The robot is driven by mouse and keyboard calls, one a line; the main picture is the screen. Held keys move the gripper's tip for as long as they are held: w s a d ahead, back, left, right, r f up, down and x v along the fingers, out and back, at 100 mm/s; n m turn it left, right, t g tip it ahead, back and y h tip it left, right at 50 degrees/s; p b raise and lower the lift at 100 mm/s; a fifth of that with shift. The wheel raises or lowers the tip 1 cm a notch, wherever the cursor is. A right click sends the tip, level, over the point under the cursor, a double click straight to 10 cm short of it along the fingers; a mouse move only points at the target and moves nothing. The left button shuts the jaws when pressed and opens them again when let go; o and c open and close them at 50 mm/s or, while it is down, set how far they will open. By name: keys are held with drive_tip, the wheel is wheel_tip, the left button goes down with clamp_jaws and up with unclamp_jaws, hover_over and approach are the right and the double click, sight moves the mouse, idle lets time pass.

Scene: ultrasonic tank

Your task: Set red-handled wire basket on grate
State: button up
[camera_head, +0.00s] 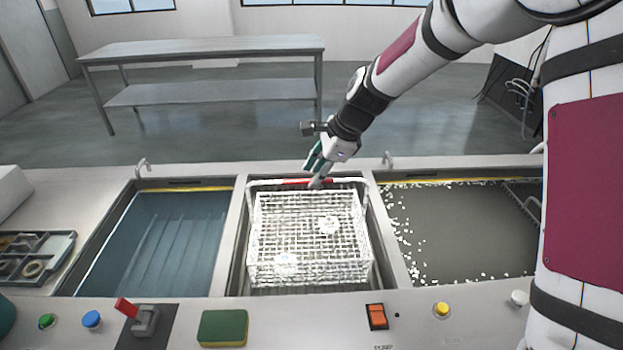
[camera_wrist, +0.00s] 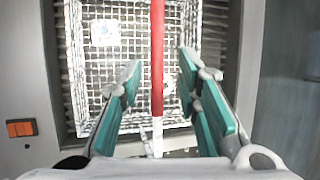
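The white wire basket (camera_head: 308,235) is in the middle bay, upright, with two pale round parts inside. Its handle has a red grip (camera_head: 295,181) across the far side of the bay; in the wrist view the red grip (camera_wrist: 157,55) runs between my fingers. My gripper (camera_head: 316,178) is at the grip, and its teal-padded fingers (camera_wrist: 160,78) stand open with a gap on each side of it. The grate (camera_head: 300,290) shows as ribs at the front of the bay under the basket. I cannot tell whether the basket touches it.
A blue liquid tank (camera_head: 155,245) lies left, and a dark tank with white foam (camera_head: 455,235) lies right. The front panel carries a red lever (camera_head: 127,307), a green-yellow sponge (camera_head: 223,328) and an orange switch (camera_head: 377,316). A parts tray (camera_head: 35,258) sits far left.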

drive_tip(key=v, duration=0.8)
drive_tip(key=s+d+r+n+h, duration=0.1)
drive_tip(key=s+d+r+n, duration=0.15)
drive_tip(key=s, duration=0.25)
drive_tip(key=s+d+r+n+t+h, duration=0.1)
drive_tip(key=s+r+n, duration=0.2)
drive_tip(key=s, duration=0.2)
drive_tip(key=s+d+r+n+h, duration=0.1)
drive_tip(key=s+d+r+n, duration=0.15)
drive_tip(key=s, duration=0.35)
drive_tip(key=s+d+n, duration=0.3)
drive_tip(key=s+n, duration=0.1)
drive_tip(key=s, duration=0.3)
drive_tip(key=s+d+n+t+h, duration=0.1)
drive_tip(key=s+d+n, duration=0.2)
drive_tip(key=s+n, duration=0.2)
drive_tip(key=s, duration=0.3)
drive_tip(key=shift+s+h, duration=0.2)
drive_tip(key=shift+h, duration=0.1)
drive_tip(key=shift+a, duration=0.15)
